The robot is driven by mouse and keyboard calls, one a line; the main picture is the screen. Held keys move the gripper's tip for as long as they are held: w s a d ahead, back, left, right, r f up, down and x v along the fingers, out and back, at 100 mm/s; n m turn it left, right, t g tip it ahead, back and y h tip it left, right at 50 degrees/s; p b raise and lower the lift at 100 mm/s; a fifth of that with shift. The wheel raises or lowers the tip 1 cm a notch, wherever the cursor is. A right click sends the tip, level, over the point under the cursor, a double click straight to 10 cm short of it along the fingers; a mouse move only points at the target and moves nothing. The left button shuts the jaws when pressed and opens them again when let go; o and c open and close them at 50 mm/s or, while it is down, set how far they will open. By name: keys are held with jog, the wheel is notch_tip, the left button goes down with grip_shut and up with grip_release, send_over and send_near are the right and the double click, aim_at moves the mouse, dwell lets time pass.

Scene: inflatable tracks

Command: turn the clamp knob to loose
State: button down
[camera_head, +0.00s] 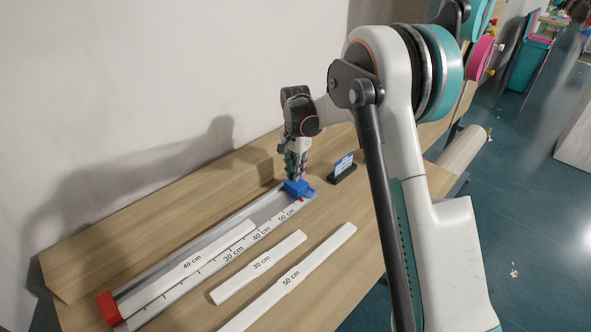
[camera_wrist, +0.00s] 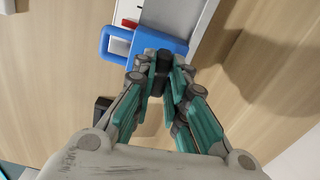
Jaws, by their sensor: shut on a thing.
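The blue clamp (camera_head: 298,187) sits at the far right end of the grey measuring track (camera_head: 210,256). My gripper (camera_head: 296,172) points down onto it from above. In the wrist view the blue clamp (camera_wrist: 148,42) has a loop-shaped part on its left. A dark knob (camera_wrist: 159,72) stands at its near edge, and my gripper (camera_wrist: 162,68) is shut on this knob with a finger on each side. The fingers hide part of the knob, and its turn position cannot be told.
A white strip marked 40 cm (camera_head: 195,264) lies in the track, against the red end block (camera_head: 109,309). Strips marked 30 cm (camera_head: 260,266) and 50 cm (camera_head: 292,281) lie in front. A small sign on a black stand (camera_head: 343,171) stands right of the clamp.

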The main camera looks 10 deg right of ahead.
jog(key=n, duration=0.6)
jog(key=shift+p, duration=0.35)
jog(key=n, duration=0.6)
jog(key=shift+n, duration=0.3)
jog(key=c, duration=1.6)
grip_release()
notch_tip(320, 180, up, 12)
